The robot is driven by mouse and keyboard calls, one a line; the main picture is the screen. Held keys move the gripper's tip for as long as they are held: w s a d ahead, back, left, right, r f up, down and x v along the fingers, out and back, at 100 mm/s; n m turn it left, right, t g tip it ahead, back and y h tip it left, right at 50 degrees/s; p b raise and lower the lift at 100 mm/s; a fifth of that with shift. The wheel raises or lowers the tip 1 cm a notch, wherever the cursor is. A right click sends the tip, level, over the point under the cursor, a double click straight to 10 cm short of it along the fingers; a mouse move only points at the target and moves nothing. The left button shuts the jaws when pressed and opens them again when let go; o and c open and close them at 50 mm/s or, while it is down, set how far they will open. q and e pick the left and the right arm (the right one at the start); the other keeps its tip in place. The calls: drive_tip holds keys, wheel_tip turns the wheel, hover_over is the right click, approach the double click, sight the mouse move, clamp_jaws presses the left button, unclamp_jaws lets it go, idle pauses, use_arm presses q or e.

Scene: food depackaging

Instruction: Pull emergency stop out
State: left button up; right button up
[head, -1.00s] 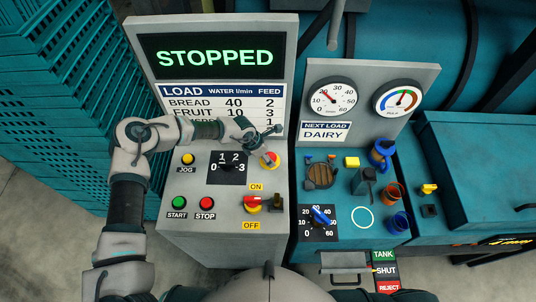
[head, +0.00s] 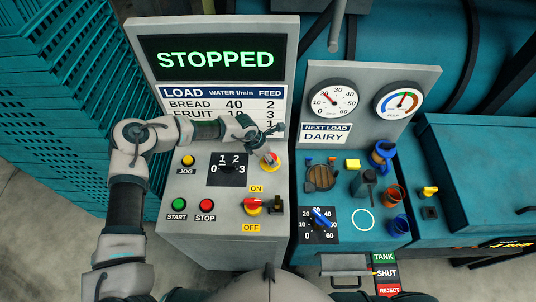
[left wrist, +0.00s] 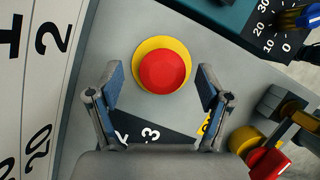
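The emergency stop is a red mushroom button on a yellow base (head: 270,160), on the right side of the grey control panel. It shows large in the left wrist view (left wrist: 163,71). My left gripper (head: 273,130) hovers over the panel just above the button in the head view. In the left wrist view the left gripper (left wrist: 160,85) is open, its two blue-padded fingers spread on either side of the button with gaps to both. Nothing is held. My right gripper is not in view.
The panel screen (head: 215,57) reads STOPPED. A 0-3 selector dial (head: 227,168), a yellow JOG button (head: 188,160), green START (head: 180,204) and red STOP (head: 207,204) buttons and a red-yellow ON/OFF switch (head: 253,206) sit nearby. Cups and gauges stand to the right.

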use_arm(q)
drive_tip(key=shift+r, duration=0.1)
drive_tip(key=v, duration=1.1)
drive_tip(key=shift+r, duration=0.3)
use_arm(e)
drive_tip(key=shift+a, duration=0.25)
use_arm(q)
drive_tip(key=shift+a, duration=0.1)
